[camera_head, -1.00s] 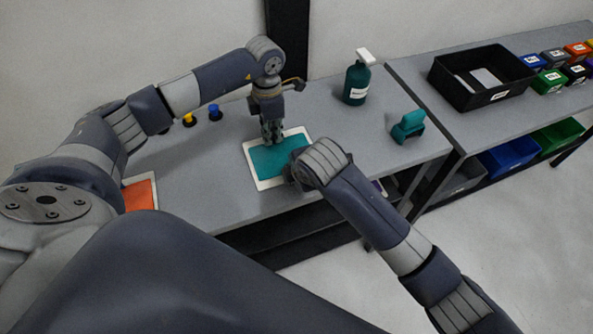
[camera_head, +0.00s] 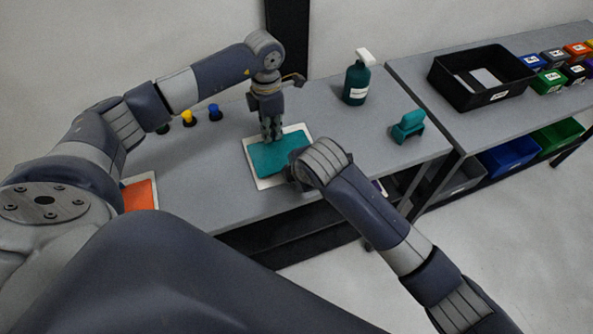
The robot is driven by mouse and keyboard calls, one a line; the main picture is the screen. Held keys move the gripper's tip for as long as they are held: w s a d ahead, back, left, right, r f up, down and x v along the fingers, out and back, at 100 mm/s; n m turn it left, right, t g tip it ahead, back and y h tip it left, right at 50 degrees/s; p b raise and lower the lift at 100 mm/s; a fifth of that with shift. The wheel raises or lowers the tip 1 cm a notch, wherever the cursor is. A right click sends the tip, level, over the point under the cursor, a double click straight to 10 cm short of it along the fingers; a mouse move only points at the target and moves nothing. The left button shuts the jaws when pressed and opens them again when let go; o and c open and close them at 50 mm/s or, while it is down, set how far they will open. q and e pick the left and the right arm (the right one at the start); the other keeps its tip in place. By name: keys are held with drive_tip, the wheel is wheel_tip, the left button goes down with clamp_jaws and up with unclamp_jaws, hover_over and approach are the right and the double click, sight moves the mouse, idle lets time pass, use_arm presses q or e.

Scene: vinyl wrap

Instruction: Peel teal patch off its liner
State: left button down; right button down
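The teal patch (camera_head: 274,158) lies on its white liner (camera_head: 264,184) on the grey table. The liner's pale border shows along the left, front and far edges. My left gripper (camera_head: 270,137) points down over the far edge of the patch, its fingertips at or just above it. I cannot tell whether its fingers are open or shut, or whether they touch the patch. My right arm's wrist (camera_head: 322,163) covers the right side of the patch and liner. My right gripper's fingers are hidden behind that wrist.
An orange patch (camera_head: 139,196) on a white liner lies at the left, partly behind my arm. A teal spray bottle (camera_head: 356,84) and a teal tool (camera_head: 407,126) stand at the right. Small yellow and blue knobs (camera_head: 214,113) stand at the back. A black bin (camera_head: 481,78) sits on the side table.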

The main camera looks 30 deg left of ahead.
use_arm(q)
drive_tip(key=shift+r, duration=3.5)
use_arm(e)
drive_tip(key=shift+f, duration=0.1)
drive_tip(key=c, duration=1.7)
unclamp_jaws()
drive_tip(key=v, duration=1.2)
drive_tip(key=shift+w, duration=0.1)
